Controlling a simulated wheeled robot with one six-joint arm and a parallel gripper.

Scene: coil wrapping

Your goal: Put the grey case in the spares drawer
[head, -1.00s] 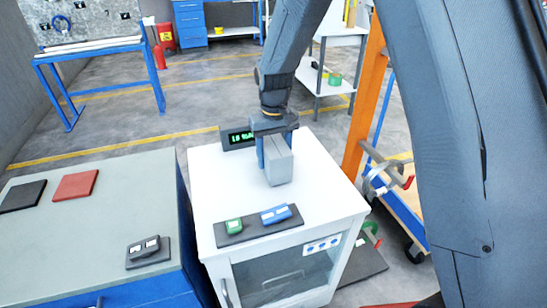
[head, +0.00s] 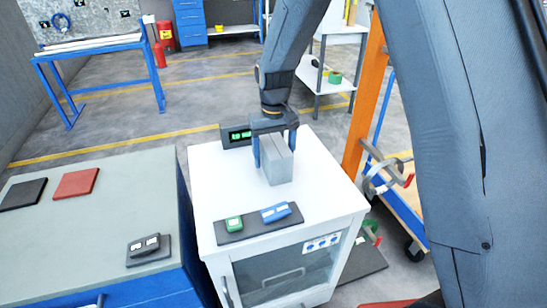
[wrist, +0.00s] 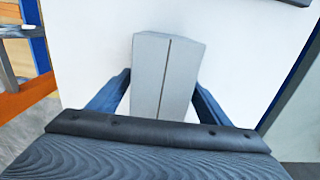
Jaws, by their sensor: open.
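The grey case (head: 277,162) stands on the white cabinet top (head: 216,180), in front of a small display. My gripper (head: 275,150) is over it from above, with its blue fingers spread to either side. In the wrist view the grey case (wrist: 164,75) lies between the fingers of my gripper (wrist: 164,98), with a visible gap on each side. A drawer labelled as the spares drawer cannot be made out. The blue cabinet (head: 188,245) at the left shows only its top and part of its side.
A dark tray (head: 236,238) with a green item (head: 234,223) and a blue item (head: 275,212) lies at the white cabinet's front. A black device (head: 150,246) and red and dark mats lie on the left top. An orange post (head: 364,95) stands close at right.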

